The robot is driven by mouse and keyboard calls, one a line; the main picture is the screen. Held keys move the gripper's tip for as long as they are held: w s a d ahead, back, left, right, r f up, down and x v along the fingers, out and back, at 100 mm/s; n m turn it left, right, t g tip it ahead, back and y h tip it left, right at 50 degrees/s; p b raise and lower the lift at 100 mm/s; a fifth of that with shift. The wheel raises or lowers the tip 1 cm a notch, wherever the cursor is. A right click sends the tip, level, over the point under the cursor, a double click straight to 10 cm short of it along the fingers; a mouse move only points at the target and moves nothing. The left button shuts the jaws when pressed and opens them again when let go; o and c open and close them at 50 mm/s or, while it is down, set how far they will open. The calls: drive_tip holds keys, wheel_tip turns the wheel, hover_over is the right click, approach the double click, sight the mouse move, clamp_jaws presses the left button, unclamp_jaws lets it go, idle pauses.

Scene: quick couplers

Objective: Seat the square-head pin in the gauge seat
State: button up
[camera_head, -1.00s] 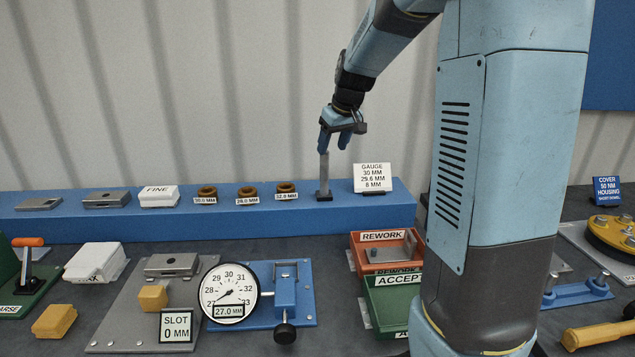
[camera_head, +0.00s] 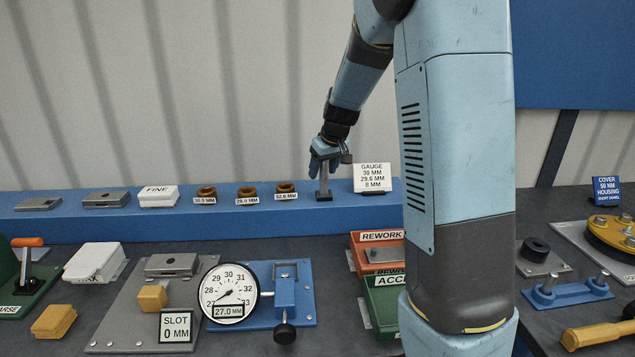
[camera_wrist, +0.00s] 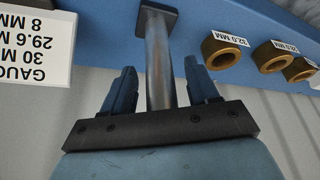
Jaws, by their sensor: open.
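A grey pin (camera_head: 323,183) stands upright on a dark square foot on the blue ledge; it also shows in the wrist view (camera_wrist: 158,62). I cannot tell whether the foot is the pin's own square head or a holder. My gripper (camera_head: 323,173) points down over the pin's upper part. In the wrist view my gripper (camera_wrist: 157,78) is open, with one finger on each side of the shaft and a gap at both sides. The dial gauge (camera_head: 229,291), reading 27.0 mm, stands beside a blue fixture (camera_head: 305,305) with a clamp; its seat is not clearly visible.
A gauge card (camera_head: 375,178) stands just right of the pin, and several bronze rings (camera_head: 247,195) sit on the ledge (camera_head: 150,228) to its left. Rework (camera_head: 380,255) and accept (camera_head: 385,300) bins are in front. A slot gauge plate (camera_head: 125,325) lies left of the dial.

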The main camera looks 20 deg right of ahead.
drive_tip(key=shift+c, duration=0.2)
clamp_jaws()
idle(0.3)
drive_tip(key=shift+r, duration=0.1)
